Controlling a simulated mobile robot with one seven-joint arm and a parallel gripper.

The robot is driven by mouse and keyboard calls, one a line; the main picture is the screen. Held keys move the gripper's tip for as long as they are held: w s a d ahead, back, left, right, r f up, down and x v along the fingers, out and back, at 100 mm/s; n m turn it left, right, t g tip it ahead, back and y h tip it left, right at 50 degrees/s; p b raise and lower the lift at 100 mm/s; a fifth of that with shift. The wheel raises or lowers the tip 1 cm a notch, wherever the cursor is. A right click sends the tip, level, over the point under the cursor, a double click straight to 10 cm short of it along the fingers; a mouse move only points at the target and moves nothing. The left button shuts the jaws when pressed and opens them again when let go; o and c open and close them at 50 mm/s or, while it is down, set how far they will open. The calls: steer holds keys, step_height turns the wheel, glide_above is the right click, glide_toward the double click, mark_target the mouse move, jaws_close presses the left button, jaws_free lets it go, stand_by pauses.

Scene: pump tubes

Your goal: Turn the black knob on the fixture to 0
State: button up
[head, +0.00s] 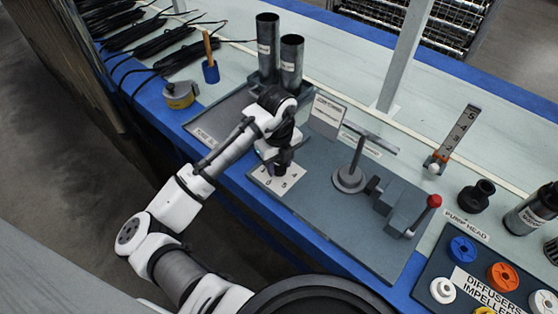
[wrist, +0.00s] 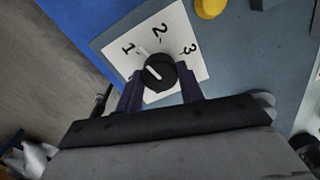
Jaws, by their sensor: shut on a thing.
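The black knob (wrist: 161,72) sits on a white numbered dial card (wrist: 190,40) in the wrist view. It has a short white pointer line; I cannot tell for sure which number it points at. The numbers 1, 2 and 3 show beyond the knob; a 0 is not visible in the wrist view. My gripper (wrist: 161,88) has its two dark fingers on either side of the knob, shut on it. In the head view my gripper (head: 282,166) reaches down over the dial card (head: 266,188), hiding the knob. Several numbers there are small and partly hidden.
The grey fixture board (head: 330,215) carries a round-based stand (head: 349,180) and a red-tipped lever (head: 434,201) to the right. Two dark tubes (head: 291,62) stand behind my arm. A yellow round part (wrist: 211,8) shows beyond the card. The blue bench edge (head: 250,200) lies in front.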

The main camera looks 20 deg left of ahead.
steer(key=n+p, duration=0.1)
steer(key=n, duration=0.3)
steer(key=shift+n, duration=0.4)
steer(key=n+p, duration=0.1)
steer(key=n, duration=0.2)
steer(key=shift+r+n+p, duration=0.2)
steer(key=shift+n+p, duration=0.1)
steer(key=shift+p, duration=0.05)
steer(key=n+p, duration=0.3)
steer(key=n, duration=0.1)
steer(key=shift+w, duration=0.1)
steer(key=shift+f+n+p, duration=0.1)
steer(key=shift+n+p, duration=1.25)
steer(key=shift+n, duration=0.25)
steer(key=o, duration=1)
steer(key=shift+f, duration=0.1)
